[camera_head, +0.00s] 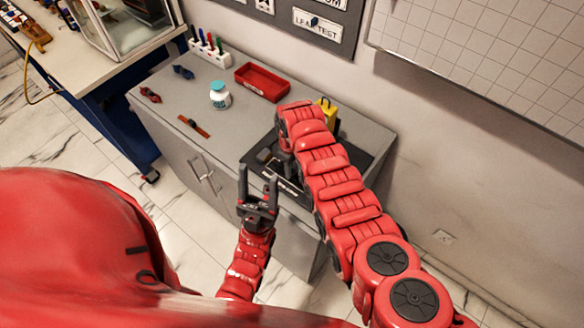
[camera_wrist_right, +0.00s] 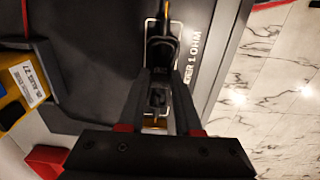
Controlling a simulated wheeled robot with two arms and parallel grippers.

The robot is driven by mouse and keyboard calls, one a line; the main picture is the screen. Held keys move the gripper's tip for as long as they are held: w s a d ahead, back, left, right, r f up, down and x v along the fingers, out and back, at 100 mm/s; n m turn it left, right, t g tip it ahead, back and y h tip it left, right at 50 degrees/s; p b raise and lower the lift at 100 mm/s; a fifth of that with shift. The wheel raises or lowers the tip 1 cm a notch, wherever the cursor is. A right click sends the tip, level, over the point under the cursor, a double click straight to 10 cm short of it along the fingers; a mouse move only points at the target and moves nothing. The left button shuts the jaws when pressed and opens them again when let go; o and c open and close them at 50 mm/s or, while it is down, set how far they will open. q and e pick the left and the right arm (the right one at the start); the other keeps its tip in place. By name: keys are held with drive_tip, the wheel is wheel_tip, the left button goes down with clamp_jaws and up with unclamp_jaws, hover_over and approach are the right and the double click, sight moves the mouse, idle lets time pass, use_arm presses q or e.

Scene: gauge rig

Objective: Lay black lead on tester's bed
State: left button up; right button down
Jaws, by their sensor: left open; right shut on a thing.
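My right gripper (camera_wrist_right: 160,80) is shut on a black lead (camera_wrist_right: 160,48), low over a black board (camera_wrist_right: 95,60). A pale rectangular outline on the board surrounds the lead. I cannot tell whether the lead touches the board. White lettering ending "1 OHM" runs beside the outline. A yellow tester (camera_wrist_right: 10,100) with a white label is at the left edge of this view. In the head view the tester (camera_head: 327,106) stands at the back of the board (camera_head: 352,158), and my right arm hides most of the grip. My left gripper (camera_head: 258,182) is open and empty before the counter's front edge.
On the grey counter (camera_head: 165,100) are a red tray (camera_head: 262,82), a white bottle with a teal cap (camera_head: 219,96), a rack of coloured tools (camera_head: 207,48), and a brown strap (camera_head: 193,126). The counter's middle is mostly clear. A wall stands behind.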

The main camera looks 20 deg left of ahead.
drive_tip(key=shift+f+b, duration=0.35)
drive_tip(key=shift+f, duration=0.15)
drive_tip(key=shift+c, duration=0.2)
unclamp_jaws()
idle(0.3)
wheel_tip(320, 180, up, 3)
drive_tip(key=p, duration=0.2)
drive_tip(key=shift+p, duration=0.3)
drive_tip(key=shift+r+p, duration=1.45)
drive_tip(key=shift+r, duration=1.15)
drive_tip(key=shift+s+f, duration=0.1)
drive_tip(key=shift+f, duration=0.05)
